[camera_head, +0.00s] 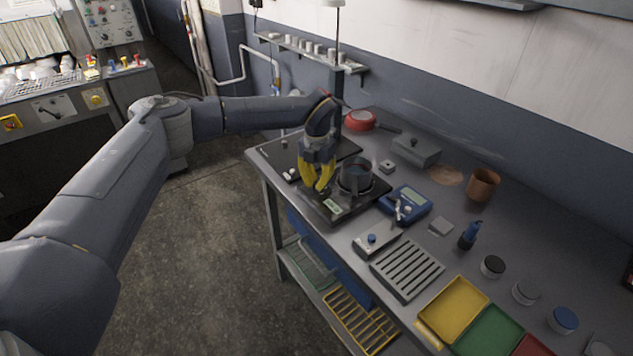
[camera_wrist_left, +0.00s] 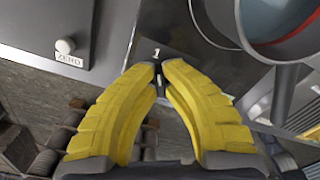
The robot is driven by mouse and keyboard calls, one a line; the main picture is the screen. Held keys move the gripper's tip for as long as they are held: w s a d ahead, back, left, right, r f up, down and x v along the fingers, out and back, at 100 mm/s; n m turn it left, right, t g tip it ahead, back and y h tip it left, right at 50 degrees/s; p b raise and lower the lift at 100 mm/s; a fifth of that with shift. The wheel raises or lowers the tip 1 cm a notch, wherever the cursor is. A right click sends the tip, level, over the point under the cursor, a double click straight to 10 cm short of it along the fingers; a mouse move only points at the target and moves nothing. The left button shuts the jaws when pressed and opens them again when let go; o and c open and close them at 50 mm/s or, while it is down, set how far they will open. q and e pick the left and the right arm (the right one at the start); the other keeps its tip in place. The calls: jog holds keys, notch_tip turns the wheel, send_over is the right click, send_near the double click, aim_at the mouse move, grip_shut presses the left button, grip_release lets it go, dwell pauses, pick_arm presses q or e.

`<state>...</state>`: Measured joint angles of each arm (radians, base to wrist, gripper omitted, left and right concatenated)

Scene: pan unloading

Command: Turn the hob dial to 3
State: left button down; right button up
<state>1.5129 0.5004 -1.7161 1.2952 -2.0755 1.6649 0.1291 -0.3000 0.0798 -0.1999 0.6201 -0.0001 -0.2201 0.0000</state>
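The black hob (camera_head: 372,194) stands at the front left of the bench with a dark pot (camera_head: 357,172) on it. The pot also shows at the upper right of the left wrist view (camera_wrist_left: 222,30). My left gripper (camera_head: 323,189) points down at the front left of the hob. In the left wrist view its yellow fingers (camera_wrist_left: 158,72) come together on a small dark piece, apparently the hob dial, which they mostly hide. The mark "1" shows just beyond the fingertips. The dial's pointer cannot be read clearly. My right gripper is not in view.
Left of the hob is a dark plate with a white knob marked ZERO (camera_wrist_left: 65,46). A blue meter (camera_head: 406,202), a slotted grey rack (camera_head: 408,268) and a copper cup (camera_head: 482,185) stand to the right. A red pan (camera_head: 360,121) is behind. A thin post rises behind the gripper.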

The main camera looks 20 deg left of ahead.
pick_arm(q)
jog(key=m, duration=0.5)
jog(key=shift+d+m, duration=0.1)
jog(key=shift+m, duration=0.2)
jog(key=m, duration=0.6)
jog(key=shift+s, duration=0.1)
jog(key=m, duration=0.5)
jog(key=shift+s+m, duration=0.1)
jog(key=shift+m, duration=0.2)
jog(key=m, duration=0.6)
jog(key=shift+s, duration=0.1)
jog(key=shift+m, duration=0.3)
jog(key=c, duration=1.5)
grip_release()
jog(key=shift+r, duration=0.1)
